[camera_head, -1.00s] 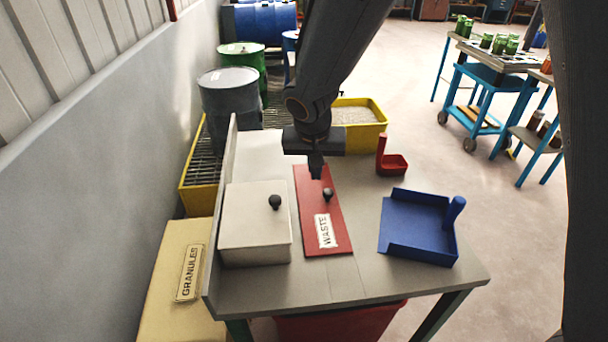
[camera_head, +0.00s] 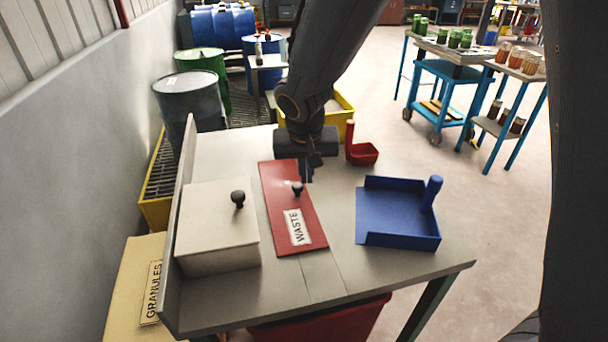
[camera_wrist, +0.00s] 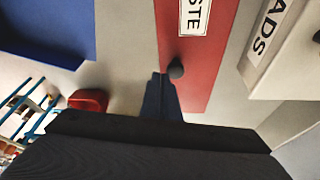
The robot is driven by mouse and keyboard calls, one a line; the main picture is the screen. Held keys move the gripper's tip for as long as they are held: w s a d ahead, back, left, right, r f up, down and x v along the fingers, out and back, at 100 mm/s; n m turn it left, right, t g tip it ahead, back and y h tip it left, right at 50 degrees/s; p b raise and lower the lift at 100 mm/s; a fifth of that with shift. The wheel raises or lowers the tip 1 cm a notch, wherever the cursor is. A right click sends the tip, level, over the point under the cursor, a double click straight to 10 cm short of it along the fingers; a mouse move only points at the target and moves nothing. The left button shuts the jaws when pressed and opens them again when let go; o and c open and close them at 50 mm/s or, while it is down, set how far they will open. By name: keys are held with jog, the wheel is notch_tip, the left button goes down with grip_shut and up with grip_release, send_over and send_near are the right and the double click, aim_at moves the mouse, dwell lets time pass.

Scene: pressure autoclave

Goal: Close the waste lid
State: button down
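The red waste lid (camera_head: 280,215) lies flat on the grey table, with a white WASTE label and a black knob (camera_head: 297,188). In the wrist view the red lid (camera_wrist: 204,75) and its knob (camera_wrist: 176,70) are at the upper middle. My gripper (camera_head: 309,176) is over the table at the lid's right edge, close beside the knob. In the wrist view my fingertips (camera_wrist: 160,78) are together just left of the knob, with nothing seen between them. Whether they touch the knob or lid cannot be told.
A cream lidded box (camera_head: 217,228) stands left of the lid. A blue tray (camera_head: 390,215) with an upright handle lies to the right, and a red scoop (camera_head: 362,154) sits behind it. A red bin (camera_head: 330,322) is under the table. Bare table (camera_head: 330,270) lies in front.

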jog(key=shift+s+d+f, duration=0.2)
jog(key=shift+d+f, duration=0.1)
jog(key=shift+f, duration=0.15)
jog(key=d+r+p, duration=0.3)
jog(key=d+r, duration=0.4)
jog(key=r, duration=0.4)
jog(key=s+d+f+g, duration=0.1)
jog(key=s+d+f, duration=0.1)
jog(key=s, duration=0.4)
jog(key=s+d+f+g, duration=0.1)
jog(key=s+d+f, duration=0.2)
jog(key=s+d, duration=0.2)
jog(key=s+d+f+g, duration=0.2)
jog(key=s+d, duration=0.1)
jog(key=s, duration=0.4)
jog(key=shift+s+d+f, duration=0.2)
jog(key=shift+f, duration=0.15)
